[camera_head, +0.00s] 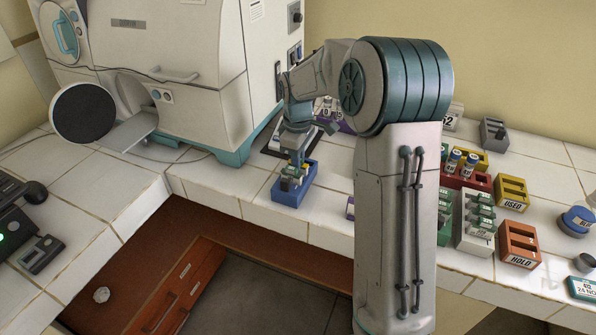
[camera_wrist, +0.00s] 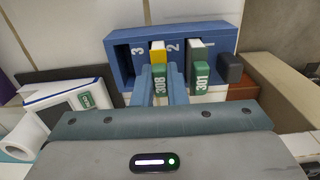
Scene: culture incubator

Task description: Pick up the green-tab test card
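A blue rack (camera_wrist: 125,55) with numbered slots stands on the bench; it also shows in the head view (camera_head: 283,193). It holds two cards. One has a yellow end and a green face marked 308 (camera_wrist: 159,80); the other has a dark green end and a green face marked 301 (camera_wrist: 201,78), to its right. My gripper (camera_wrist: 162,72) is at the rack, its fingers on either side of the 308 card with hardly any gap. Whether they press on it I cannot tell. The 301 card is outside the right finger. In the head view, my gripper (camera_head: 293,172) partly hides the cards.
The white incubator (camera_head: 200,45) stands behind the rack, its round door (camera_head: 83,112) open at left. The rack is near the bench's front edge.

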